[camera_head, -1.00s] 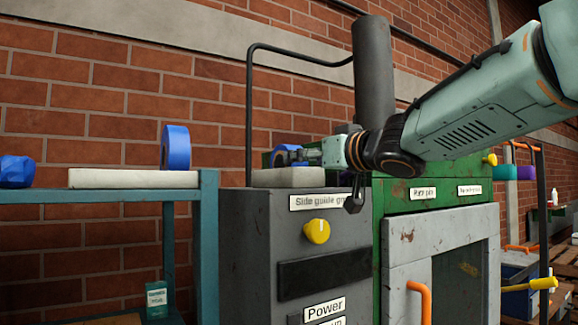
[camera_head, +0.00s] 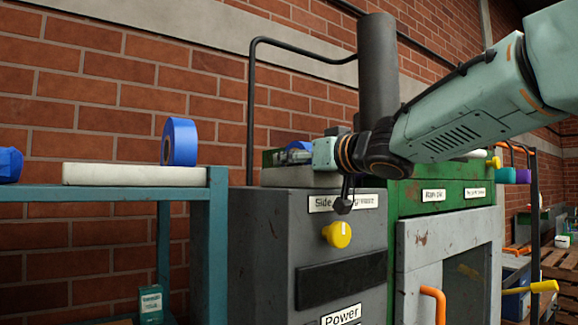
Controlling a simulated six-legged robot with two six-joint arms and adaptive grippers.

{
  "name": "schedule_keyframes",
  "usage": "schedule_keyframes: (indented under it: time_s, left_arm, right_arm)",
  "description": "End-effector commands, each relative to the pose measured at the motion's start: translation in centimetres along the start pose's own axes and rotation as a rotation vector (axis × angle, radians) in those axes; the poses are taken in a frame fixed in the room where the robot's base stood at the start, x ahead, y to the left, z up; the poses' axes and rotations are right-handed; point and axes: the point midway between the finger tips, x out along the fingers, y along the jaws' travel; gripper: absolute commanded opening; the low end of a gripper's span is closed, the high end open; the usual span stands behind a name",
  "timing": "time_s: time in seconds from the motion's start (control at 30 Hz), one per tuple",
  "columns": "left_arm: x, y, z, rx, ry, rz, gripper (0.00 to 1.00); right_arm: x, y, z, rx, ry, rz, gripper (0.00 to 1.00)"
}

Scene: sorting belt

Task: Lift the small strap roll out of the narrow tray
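My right gripper (camera_head: 298,154), on the arm from the right, is above the pale block on the grey cabinet, its fingers pointing left. A small patch of blue (camera_head: 300,146) shows at its fingers; I cannot tell whether this is the small strap roll or whether the fingers hold it. A larger blue roll (camera_head: 180,142) stands upright on a white slab at the left, apart from the gripper. My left gripper is not in view.
The white slab (camera_head: 120,175) lies on a teal stand (camera_head: 218,230). The grey cabinet (camera_head: 262,250) has a yellow knob (camera_head: 337,234). A dark upright pipe (camera_head: 376,70) and a thin bent black pipe (camera_head: 252,110) rise close to my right arm and gripper.

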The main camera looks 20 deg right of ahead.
Motion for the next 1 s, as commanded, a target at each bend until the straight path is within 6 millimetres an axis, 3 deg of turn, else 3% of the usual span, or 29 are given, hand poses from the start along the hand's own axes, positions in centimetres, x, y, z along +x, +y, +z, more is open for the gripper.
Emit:
schedule_keyframes:
  time_s: [0.23, 1.0]
  left_arm:
    - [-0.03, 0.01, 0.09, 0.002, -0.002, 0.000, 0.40]
    - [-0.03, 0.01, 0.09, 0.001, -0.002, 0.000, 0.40]
  right_arm:
    - [-0.14, -0.14, -0.14, -0.001, 0.003, -0.004, 0.68]
    - [0.04, -0.20, -0.23, -0.002, 0.004, -0.004, 0.06]
